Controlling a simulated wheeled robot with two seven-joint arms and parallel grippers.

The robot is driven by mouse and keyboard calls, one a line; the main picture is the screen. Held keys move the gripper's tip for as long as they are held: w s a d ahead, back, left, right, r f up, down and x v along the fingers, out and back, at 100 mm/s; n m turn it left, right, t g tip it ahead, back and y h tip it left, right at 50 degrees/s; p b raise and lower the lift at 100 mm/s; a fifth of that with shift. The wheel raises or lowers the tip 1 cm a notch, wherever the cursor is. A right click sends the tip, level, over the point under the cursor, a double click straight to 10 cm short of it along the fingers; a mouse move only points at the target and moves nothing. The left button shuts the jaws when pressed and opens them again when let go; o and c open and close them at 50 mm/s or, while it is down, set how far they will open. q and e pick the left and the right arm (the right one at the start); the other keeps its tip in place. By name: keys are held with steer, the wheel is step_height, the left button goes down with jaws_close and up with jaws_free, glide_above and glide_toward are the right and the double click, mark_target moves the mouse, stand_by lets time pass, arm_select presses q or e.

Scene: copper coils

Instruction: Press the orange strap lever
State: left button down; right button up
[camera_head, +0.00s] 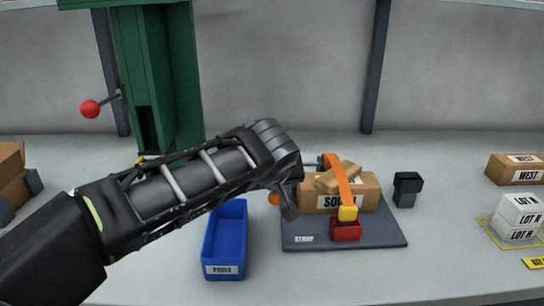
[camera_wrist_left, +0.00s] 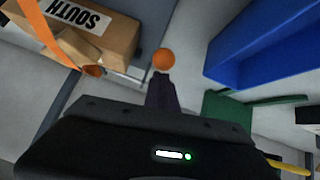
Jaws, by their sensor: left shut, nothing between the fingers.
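The orange lever knob (camera_head: 274,198) is a round ball at the left side of the dark strap board (camera_head: 300,240), partly beside my gripper. In the left wrist view the knob (camera_wrist_left: 163,59) shows just past my fingertips; I cannot tell whether they touch. My left gripper (camera_head: 289,208) is shut and empty, pointing down near the knob; its dark fingers (camera_wrist_left: 160,92) show in the wrist view. An orange strap (camera_head: 342,182) runs over a brown box marked SOUTH (camera_head: 368,195), down to a yellow piece (camera_head: 348,213) on a red block (camera_head: 346,231). My right gripper is out of view.
A blue bin (camera_head: 226,240) stands left of the board, close under my arm. A small black block (camera_head: 407,188) stands right of the board. A green column (camera_head: 160,75) with a red ball handle (camera_head: 90,109) rises behind. White LOT boxes (camera_head: 518,215) stand far right.

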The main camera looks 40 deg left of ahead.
arm_select(q)
steer(key=shift+s+f, duration=0.1)
steer(key=shift+f, duration=0.2)
steer(key=s+d+r+p, duration=0.2)
steer(key=s+r+p, duration=0.1)
steer(key=r, duration=0.8)
steer(key=shift+s+r, duration=0.15)
steer(key=shift+s, duration=0.4)
stand_by(0.6)
